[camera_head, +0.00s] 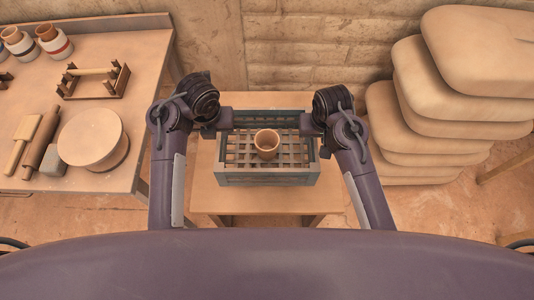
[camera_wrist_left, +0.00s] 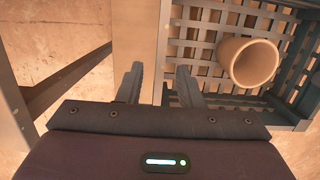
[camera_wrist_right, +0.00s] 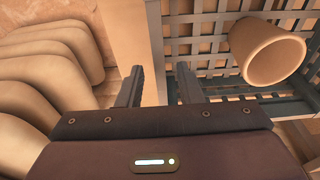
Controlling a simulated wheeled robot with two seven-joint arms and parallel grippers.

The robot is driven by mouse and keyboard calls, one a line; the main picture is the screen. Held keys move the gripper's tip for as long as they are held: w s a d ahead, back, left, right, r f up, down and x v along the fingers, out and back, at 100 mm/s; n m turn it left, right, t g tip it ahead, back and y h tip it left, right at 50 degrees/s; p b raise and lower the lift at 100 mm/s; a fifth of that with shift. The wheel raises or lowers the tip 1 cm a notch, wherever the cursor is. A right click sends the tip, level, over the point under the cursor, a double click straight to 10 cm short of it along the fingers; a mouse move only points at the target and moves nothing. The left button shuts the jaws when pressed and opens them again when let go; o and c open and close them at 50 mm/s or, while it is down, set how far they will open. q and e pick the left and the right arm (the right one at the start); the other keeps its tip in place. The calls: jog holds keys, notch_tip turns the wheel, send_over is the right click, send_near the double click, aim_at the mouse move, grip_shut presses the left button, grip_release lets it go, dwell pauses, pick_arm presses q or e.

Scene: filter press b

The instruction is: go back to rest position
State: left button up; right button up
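My left gripper (camera_head: 229,120) is at the left side of a grey slatted crate (camera_head: 265,178). My right gripper (camera_head: 306,124) is at the crate's right side. In the left wrist view the left gripper's fingers (camera_wrist_left: 159,78) are apart, with the crate's side wall between or just beyond them. In the right wrist view the right gripper's fingers (camera_wrist_right: 159,80) are also apart near the opposite wall. Contact with the crate cannot be told. A clay cup (camera_head: 267,145) stands inside the crate.
The crate stands on a small wooden table (camera_head: 212,193). A workbench (camera_head: 107,195) on the left holds jars, a wooden rack (camera_head: 92,82), a round disc (camera_head: 93,138) and a rolling pin (camera_head: 41,142). Stacked sacks (camera_head: 440,105) stand close on the right. A brick wall is behind.

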jog(key=shift+s+r, duration=0.1)
jog(key=shift+r, duration=0.75)
